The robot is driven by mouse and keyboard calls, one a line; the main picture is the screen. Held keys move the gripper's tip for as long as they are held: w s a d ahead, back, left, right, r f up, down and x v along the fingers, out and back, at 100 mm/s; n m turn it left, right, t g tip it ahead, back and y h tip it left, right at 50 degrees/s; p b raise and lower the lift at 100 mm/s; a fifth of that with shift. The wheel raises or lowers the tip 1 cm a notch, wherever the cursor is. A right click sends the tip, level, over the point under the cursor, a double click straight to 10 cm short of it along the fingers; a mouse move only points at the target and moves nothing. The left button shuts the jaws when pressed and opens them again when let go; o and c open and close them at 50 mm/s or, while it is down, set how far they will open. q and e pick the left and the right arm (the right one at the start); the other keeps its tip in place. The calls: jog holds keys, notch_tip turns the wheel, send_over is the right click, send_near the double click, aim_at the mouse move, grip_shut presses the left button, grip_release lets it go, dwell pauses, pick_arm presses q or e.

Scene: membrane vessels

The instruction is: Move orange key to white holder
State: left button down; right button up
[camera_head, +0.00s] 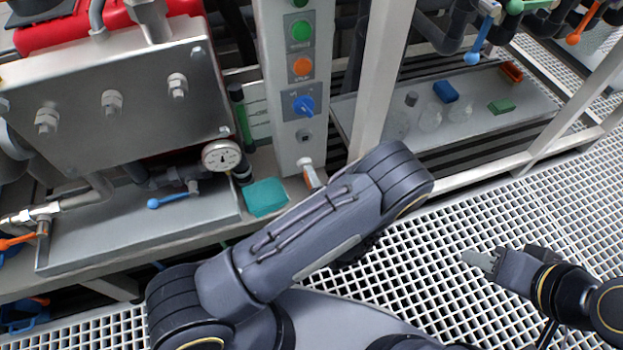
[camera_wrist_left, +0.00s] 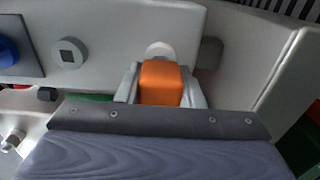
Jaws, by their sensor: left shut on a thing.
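The orange key (camera_wrist_left: 160,84) is a blocky orange piece between the two pale fingers of my left gripper (camera_wrist_left: 161,90) in the left wrist view, and the gripper is shut on it. Directly behind it a rounded white holder (camera_wrist_left: 158,49) shows on the pale panel; I cannot tell how far the key sits in it. In the head view the white holder (camera_head: 304,162) is low on the control column, with a bit of the key (camera_head: 312,178) below; my left arm hides most of the gripper. My right gripper (camera_head: 480,260) hangs empty over the grating.
The control column (camera_head: 290,90) carries a green button, an orange button and a blue knob (camera_head: 304,105). A teal block (camera_head: 266,197) and a pressure gauge (camera_head: 221,157) are to its left. A frame post (camera_head: 384,75) stands close on the right. The floor grating is open at right.

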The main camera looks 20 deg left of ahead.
pick_arm(q)
jog(key=shift+w+a, duration=0.35)
jog(key=shift+w, duration=0.15)
dwell(0.8)
jog(key=c, duration=0.9)
grip_release()
jog(key=shift+s+d, duration=0.1)
jog(key=p+v, duration=0.2)
jog(key=v, duration=0.5)
jog(key=shift+s+d, duration=0.15)
jog(key=shift+s, duration=0.1)
